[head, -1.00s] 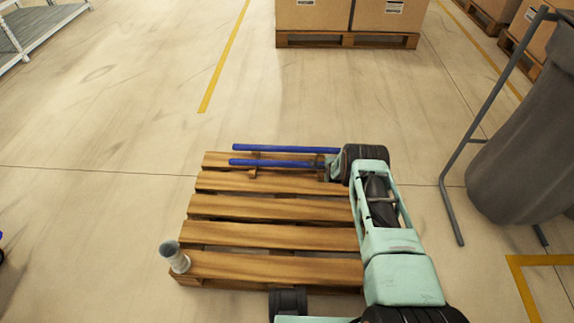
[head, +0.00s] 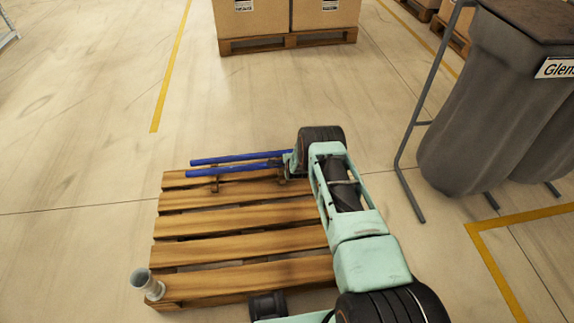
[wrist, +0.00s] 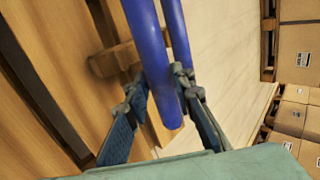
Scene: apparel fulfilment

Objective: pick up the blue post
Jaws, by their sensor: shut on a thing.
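Two long blue posts lie side by side above the far edge of a wooden pallet, the far blue post (head: 225,158) and the near blue post (head: 225,171). In the wrist view, one blue post (wrist: 150,60) runs between the fingers of my gripper (wrist: 160,98), its rounded end towards my palm. My gripper is shut on this post near its end. The other blue post (wrist: 177,35) is just behind it to the right. In the head view my wrist hides the fingers, at the right ends of the posts.
The pallet (head: 240,219) has a grey cup-like piece (head: 147,284) on its near left corner. Small wooden supports (head: 214,180) show by the posts. Grey bins (head: 490,110) on a metal frame stand at right. Boxes (head: 270,20) on another pallet stand behind. The floor at left is clear.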

